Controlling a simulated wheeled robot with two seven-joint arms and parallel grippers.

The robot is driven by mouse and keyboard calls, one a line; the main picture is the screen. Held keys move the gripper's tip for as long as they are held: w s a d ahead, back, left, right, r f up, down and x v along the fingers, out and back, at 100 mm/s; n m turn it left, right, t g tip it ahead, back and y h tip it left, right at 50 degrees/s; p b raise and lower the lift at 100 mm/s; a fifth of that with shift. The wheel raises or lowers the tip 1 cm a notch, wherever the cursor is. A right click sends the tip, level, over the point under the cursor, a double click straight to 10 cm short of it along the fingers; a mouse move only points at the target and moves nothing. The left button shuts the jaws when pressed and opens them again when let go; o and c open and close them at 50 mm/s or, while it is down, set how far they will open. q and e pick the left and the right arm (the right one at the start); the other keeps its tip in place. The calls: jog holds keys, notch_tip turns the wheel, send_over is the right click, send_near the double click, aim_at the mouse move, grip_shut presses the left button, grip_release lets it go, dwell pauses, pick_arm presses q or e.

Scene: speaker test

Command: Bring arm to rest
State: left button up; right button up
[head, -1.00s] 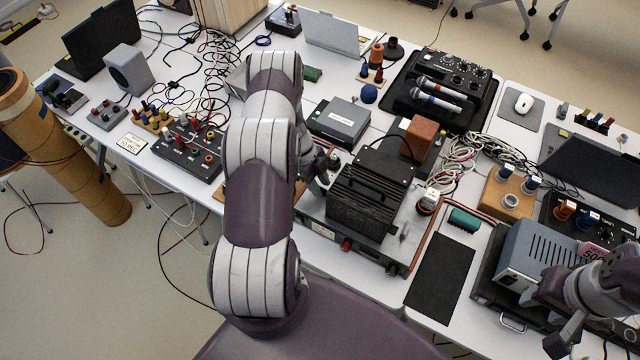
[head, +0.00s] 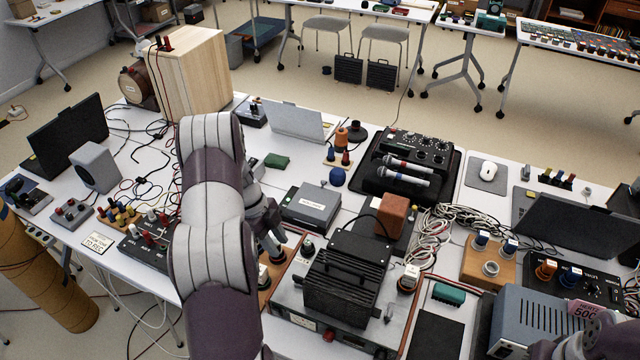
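My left arm (head: 212,235) rises from the bottom edge in the head view, in purple and white. Its gripper (head: 272,246) hangs beside the arm's far end, over the table, left of the black finned amplifier. The arm partly covers it, and I cannot tell whether its fingers are open or shut. No held thing shows in it. My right arm (head: 600,338) shows only as a dark part at the bottom right corner, in front of the blue-grey power supply. Its gripper is mostly cut off by the frame edge.
The black finned amplifier (head: 345,283) sits on a metal unit close to my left gripper. A wooden speaker box (head: 190,75) stands at the back left. A blue-grey power supply (head: 535,325) is at the lower right. Cables and small devices crowd the table.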

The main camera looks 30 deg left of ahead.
pick_arm(q)
jog(key=w+a+r+n+t+y, duration=0.2)
jog(key=w+n+t+y, duration=0.3)
jog(key=n, duration=0.3)
jog(key=s+d+r+n+g+b, duration=0.1)
jog(key=s+d+r+n, duration=0.3)
jog(key=s+d, duration=0.4)
jog(key=s+d+r+n+g+b, duration=0.2)
jog(key=s+d, duration=0.6)
jog(key=d, duration=0.7)
notch_tip(320, 180, up, 3)
jog(key=n+g, duration=0.1)
jog(key=n, duration=0.1)
jog(key=shift+s+d+n+h, duration=0.15)
jog(key=shift+n+h, duration=0.15)
jog(key=shift+n, duration=0.1)
jog(key=shift+s+r, duration=0.15)
